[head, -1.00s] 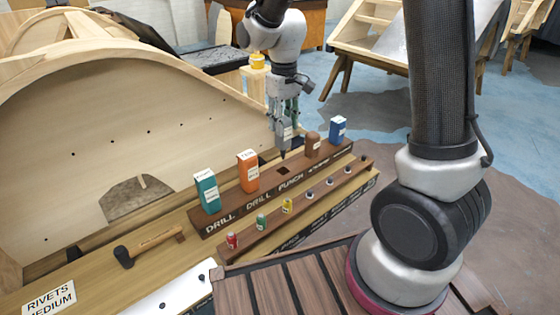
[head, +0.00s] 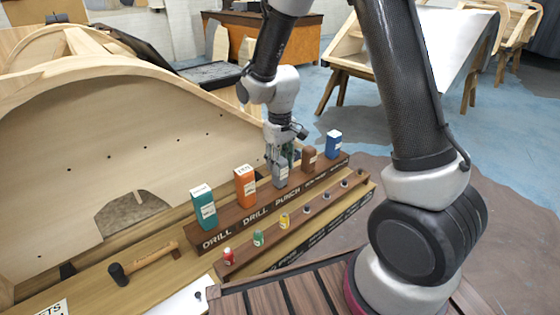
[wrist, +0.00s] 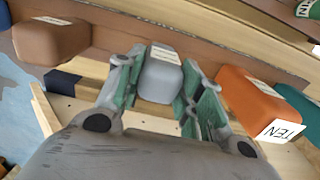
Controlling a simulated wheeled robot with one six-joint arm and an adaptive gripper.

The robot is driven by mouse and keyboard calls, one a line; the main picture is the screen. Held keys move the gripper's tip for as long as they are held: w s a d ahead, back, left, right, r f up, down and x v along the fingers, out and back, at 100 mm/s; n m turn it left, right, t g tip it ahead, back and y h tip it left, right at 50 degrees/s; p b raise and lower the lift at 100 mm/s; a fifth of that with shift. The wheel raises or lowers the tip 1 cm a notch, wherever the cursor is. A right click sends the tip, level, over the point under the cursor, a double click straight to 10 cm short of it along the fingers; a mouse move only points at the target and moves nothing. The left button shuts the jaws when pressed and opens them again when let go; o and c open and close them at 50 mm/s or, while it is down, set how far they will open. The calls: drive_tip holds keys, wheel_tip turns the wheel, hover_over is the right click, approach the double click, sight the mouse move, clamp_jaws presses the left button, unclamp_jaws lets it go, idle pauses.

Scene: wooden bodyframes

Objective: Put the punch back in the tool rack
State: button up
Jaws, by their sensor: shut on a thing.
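The punch is a grey tool (head: 281,178) with a white label. It stands upright at the slot marked PUNCH in the dark wooden tool rack (head: 222,240). My gripper (head: 281,158) points down from above and is shut on it. In the wrist view the grey punch (wrist: 160,80) sits between the green finger pads (wrist: 160,92). Its lower end is hidden in the rack, and I cannot tell how deep it sits.
Orange (head: 246,186) and teal (head: 204,206) drills stand to the left in the rack. Brown (head: 309,160) and blue (head: 334,144) tools stand to the right. Small coloured bottles (head: 284,220) line the lower step. A hammer (head: 143,262) lies left; a curved wooden frame (head: 90,150) rises behind.

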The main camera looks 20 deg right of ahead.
drive_tip(key=o, duration=1.2)
drive_tip(key=shift+f, duration=0.1)
drive_tip(key=shift+o, duration=0.2)
wheel_tip(320, 180, up, 13)
drive_tip(key=s+d+r+m+t, duration=0.2)
drive_tip(key=s+d+r, duration=0.7)
drive_tip(key=s, duration=0.1)
drive_tip(key=s+d+r+m+t, duration=0.1)
drive_tip(key=s+d, duration=0.2)
drive_tip(key=s, duration=0.3)
drive_tip(key=s+d+r+m+t, duration=0.1)
drive_tip(key=s+d, duration=0.2)
drive_tip(key=s, duration=0.4)
drive_tip(key=shift+m, duration=0.3)
